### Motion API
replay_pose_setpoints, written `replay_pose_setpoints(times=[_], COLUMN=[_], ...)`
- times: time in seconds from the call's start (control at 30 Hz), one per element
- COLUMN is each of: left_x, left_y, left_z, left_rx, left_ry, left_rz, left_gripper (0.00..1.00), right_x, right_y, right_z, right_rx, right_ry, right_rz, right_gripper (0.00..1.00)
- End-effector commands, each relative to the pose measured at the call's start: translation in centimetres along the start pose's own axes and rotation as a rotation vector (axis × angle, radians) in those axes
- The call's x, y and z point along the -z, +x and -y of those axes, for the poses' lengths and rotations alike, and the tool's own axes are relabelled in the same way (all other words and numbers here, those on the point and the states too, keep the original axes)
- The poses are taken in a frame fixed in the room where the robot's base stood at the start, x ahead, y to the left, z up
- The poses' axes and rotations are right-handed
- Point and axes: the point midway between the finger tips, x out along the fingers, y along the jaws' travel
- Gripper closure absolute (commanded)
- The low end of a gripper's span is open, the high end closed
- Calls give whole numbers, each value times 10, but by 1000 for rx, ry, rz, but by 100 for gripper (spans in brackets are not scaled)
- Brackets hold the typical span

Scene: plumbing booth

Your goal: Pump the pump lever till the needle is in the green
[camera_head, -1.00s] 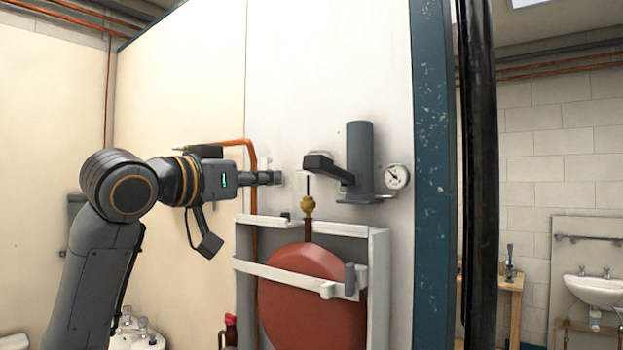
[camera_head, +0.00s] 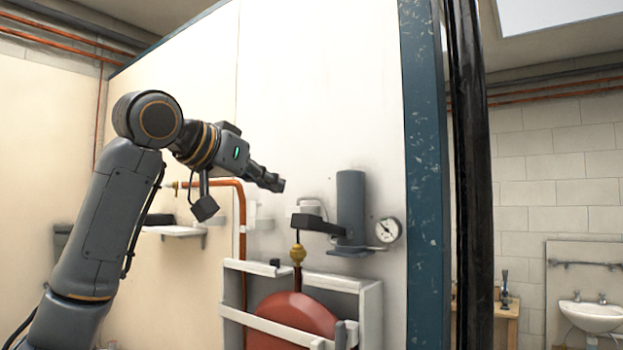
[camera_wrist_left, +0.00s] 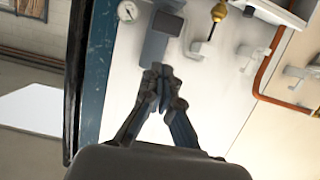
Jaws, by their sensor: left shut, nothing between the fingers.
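The pump is a dark grey upright cylinder (camera_head: 350,203) on a bracket on the white wall panel. Its dark lever (camera_head: 314,223) sticks out to the left, roughly level. A round white gauge (camera_head: 388,230) sits right of the pump; its needle is a thin dark line, and I cannot make out a green zone. My left gripper (camera_head: 280,186) is shut and empty, above and left of the lever, pointing down to the right and apart from it. In the left wrist view the shut fingers (camera_wrist_left: 158,72) overlap the pump's outline, and the gauge (camera_wrist_left: 128,11) shows at the top. My right gripper is out of view.
Below the pump is a red round tank (camera_head: 290,318) in a white frame (camera_head: 371,310), with a brass fitting (camera_head: 298,254) above it. A copper pipe (camera_head: 241,210) runs at the left. A blue post (camera_head: 424,150) bounds the panel at the right.

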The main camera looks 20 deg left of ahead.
Motion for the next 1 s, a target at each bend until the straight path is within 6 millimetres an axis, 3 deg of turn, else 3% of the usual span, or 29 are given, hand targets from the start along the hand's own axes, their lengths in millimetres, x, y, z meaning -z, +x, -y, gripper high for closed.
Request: replay_pose_setpoints(times=[0.03,0.2,0.67,0.83,1.0], left_x=[24,45,46,45,41], left_y=[-9,-21,-23,-8,24], left_z=[-2,-3,-3,-3,-2], left_rx=[1,4,5,5,5], left_ry=[1,4,4,4,3], left_rz=[37,133,160,162,164], left_gripper=[100,100,100,100,100], right_x=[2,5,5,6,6], right_y=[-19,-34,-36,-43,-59], right_z=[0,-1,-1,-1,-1], right_rx=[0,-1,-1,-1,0], right_ry=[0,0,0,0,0], right_rz=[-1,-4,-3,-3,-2], right_gripper=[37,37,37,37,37])
